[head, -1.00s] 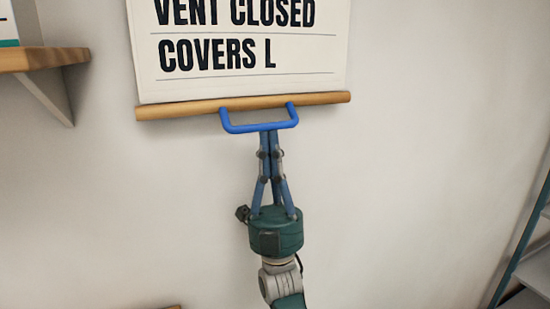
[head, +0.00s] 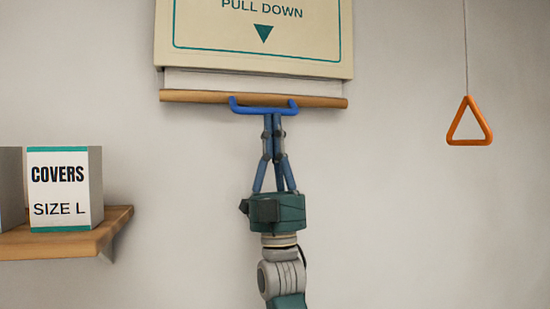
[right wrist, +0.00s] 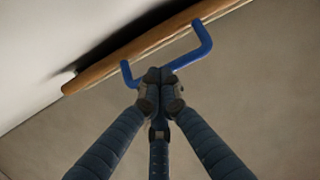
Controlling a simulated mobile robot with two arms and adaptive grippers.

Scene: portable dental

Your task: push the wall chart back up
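The wall chart is almost wholly rolled up. Only a short pale strip (head: 250,83) shows below its cream case (head: 180,42), which reads "PULL DOWN" over a green triangle. Its wooden bottom bar (head: 190,97) carries a blue handle (head: 236,106), and the bar also shows in the right wrist view (right wrist: 95,73). My right gripper (head: 273,118) points up with its fingers together at the blue handle, from below. In the right wrist view the fingertips (right wrist: 159,80) meet at the handle's crossbar. Whether they grip it or only press on it is hard to tell. My left gripper is out of view.
A wooden shelf (head: 90,238) at the left holds a box (head: 60,190) marked "COVERS SIZE L". An orange triangular pull (head: 470,135) hangs on a cord at the right. The wall around my right arm is clear.

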